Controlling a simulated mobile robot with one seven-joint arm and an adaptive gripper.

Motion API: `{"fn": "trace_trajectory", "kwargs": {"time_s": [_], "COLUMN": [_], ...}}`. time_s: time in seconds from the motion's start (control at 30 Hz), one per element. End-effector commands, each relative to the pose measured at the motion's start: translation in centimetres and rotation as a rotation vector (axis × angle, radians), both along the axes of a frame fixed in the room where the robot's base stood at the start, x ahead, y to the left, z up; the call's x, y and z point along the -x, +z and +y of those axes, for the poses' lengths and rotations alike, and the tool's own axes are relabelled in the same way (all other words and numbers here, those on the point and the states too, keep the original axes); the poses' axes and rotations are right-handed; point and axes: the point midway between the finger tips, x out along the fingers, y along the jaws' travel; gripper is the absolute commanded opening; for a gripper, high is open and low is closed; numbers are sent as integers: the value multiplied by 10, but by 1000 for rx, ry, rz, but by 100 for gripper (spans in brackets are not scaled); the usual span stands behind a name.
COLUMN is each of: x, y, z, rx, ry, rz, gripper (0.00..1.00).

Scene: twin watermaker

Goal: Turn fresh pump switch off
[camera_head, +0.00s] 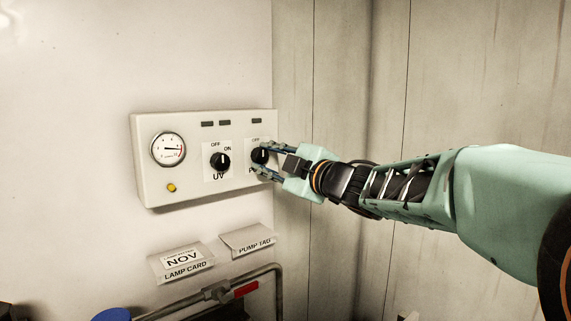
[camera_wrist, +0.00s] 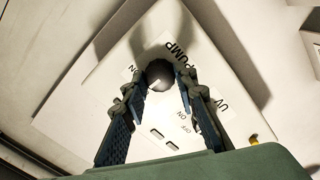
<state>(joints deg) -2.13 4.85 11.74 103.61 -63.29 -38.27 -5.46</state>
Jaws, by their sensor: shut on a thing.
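The fresh pump switch is a round black knob (camera_head: 260,156) at the right end of a white control panel (camera_head: 190,196). Its label is partly covered by my gripper; "PUMP" reads clearly in the wrist view. My gripper (camera_head: 267,160) reaches in from the right with its two fingers around the knob. In the wrist view the knob (camera_wrist: 160,73) sits between the fingertips, and my gripper (camera_wrist: 160,80) is shut on it. An "ON" mark shows beside the knob there. I cannot tell clearly which mark its pointer faces.
The UV knob (camera_head: 219,162) is close on the left, with a gauge (camera_head: 168,149) and a yellow button (camera_head: 171,187) beyond. Below are a lamp card holder (camera_head: 181,262), a pump tag holder (camera_head: 248,240) and a pipe with a red handle (camera_head: 246,289). A wall corner lies right.

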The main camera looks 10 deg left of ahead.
Motion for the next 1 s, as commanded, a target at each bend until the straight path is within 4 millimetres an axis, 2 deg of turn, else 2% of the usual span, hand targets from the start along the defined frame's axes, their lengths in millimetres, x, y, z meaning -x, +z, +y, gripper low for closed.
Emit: {"fn": "trace_trajectory", "kwargs": {"time_s": [0.5,0.53,0.67,0.7,1.0], "x": [0,0,0,0,0], "y": [0,0,0,0,3], "z": [0,0,0,0,0], "rx": [16,16,15,15,14], "ry": [0,0,0,0,0], "rz": [-18,-18,-17,-17,-17], "gripper": [2,28,42,44,44]}}
